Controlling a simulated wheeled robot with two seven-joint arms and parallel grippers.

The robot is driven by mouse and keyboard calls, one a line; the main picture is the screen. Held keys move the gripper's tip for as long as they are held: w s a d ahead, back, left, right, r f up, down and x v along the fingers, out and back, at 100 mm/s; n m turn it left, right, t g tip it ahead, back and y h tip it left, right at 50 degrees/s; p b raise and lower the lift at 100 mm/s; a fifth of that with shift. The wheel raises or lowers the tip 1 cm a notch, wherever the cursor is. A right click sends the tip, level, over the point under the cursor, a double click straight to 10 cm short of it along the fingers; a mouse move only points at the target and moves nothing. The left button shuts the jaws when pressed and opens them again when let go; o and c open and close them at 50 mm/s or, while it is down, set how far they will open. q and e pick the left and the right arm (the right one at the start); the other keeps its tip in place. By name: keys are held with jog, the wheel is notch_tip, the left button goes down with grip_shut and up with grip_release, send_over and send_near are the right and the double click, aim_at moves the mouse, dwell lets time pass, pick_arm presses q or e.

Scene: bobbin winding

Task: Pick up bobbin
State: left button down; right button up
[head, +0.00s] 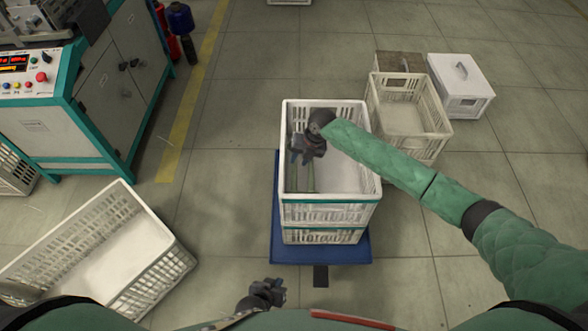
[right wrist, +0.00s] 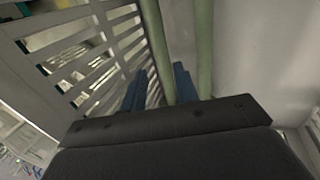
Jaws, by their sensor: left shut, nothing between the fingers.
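Two slim pale-green rods, apparently the bobbins, lie lengthwise in the white slatted crate (head: 370,185). One bobbin (right wrist: 157,40) shows left of centre in the right wrist view and the other bobbin (right wrist: 204,45) to its right. My right gripper (head: 308,153) reaches down into the crate. Its two blue fingers (right wrist: 160,88) are apart, one on each side of the left bobbin; I cannot tell whether they touch it. The far ends of the fingers and their depth are unclear. My left gripper (head: 275,290) is shut and empty, low in front of the crate.
The crate is stacked on another crate (head: 322,237) on a blue base (head: 355,250). An empty white crate (head: 150,260) lies at lower left. Another crate (head: 440,130) and a white box (head: 462,90) stand at right. A machine cabinet (head: 115,90) is at upper left. Open floor lies between.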

aim_at(295, 167)
jog(key=shift+w+x, duration=0.15)
jog(key=shift+x, duration=1.2)
jog(key=shift+w+x, duration=0.15)
jog(key=shift+x, duration=1.25)
jog(key=shift+d, duration=0.2)
grip_shut()
